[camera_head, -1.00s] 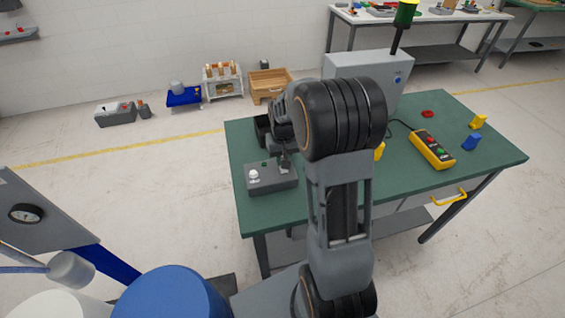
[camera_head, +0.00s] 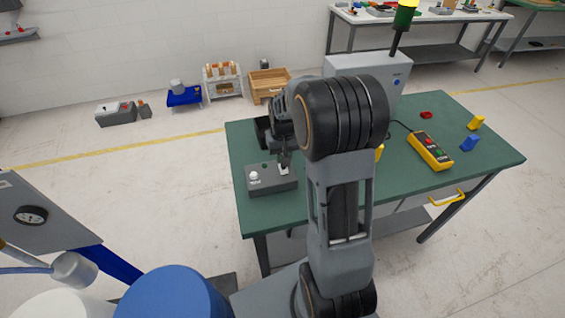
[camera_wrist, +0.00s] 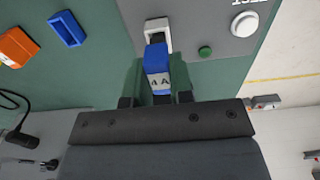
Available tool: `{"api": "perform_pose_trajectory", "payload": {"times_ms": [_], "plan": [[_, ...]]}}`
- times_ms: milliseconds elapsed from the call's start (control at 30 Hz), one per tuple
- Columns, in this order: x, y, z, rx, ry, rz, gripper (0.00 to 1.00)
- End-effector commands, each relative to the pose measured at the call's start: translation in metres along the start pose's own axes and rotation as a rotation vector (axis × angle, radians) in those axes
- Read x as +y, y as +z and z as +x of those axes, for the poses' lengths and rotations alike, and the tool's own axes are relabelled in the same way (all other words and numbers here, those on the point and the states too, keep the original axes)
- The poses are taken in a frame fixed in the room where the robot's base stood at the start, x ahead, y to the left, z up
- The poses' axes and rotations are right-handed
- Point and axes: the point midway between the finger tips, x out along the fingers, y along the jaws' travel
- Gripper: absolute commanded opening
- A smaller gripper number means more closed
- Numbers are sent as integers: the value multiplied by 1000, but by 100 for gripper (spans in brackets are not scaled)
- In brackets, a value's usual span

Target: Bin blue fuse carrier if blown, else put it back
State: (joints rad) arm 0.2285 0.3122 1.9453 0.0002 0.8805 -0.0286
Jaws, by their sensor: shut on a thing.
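My gripper (camera_wrist: 157,98) is shut on the blue fuse carrier (camera_wrist: 158,68), which bears a "4 A" label. The carrier's far end overlaps the near edge of a white-rimmed socket (camera_wrist: 158,24) on the grey test box (camera_wrist: 190,42). I cannot tell whether it is seated in it. The test box has a green button (camera_wrist: 205,51) and a white dome lamp (camera_wrist: 244,24), which shows no colour. In the head view my gripper (camera_head: 284,157) is above the right part of the test box (camera_head: 270,184); the carrier cannot be made out there.
A blue rectangular frame (camera_wrist: 67,28) and an orange block (camera_wrist: 17,46) are on the green table left of the box. In the head view a yellow pendant (camera_head: 430,151), yellow block (camera_head: 475,122) and blue block (camera_head: 470,143) lie at the table's right. A grey cabinet (camera_head: 385,80) stands behind my arm.

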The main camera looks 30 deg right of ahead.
Motion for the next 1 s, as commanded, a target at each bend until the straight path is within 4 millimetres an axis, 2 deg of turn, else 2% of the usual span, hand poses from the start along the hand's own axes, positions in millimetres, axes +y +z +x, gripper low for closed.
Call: {"api": "perform_pose_trajectory", "payload": {"times_ms": [1000], "plan": [[0,0,-40,1,0,0,0]]}}
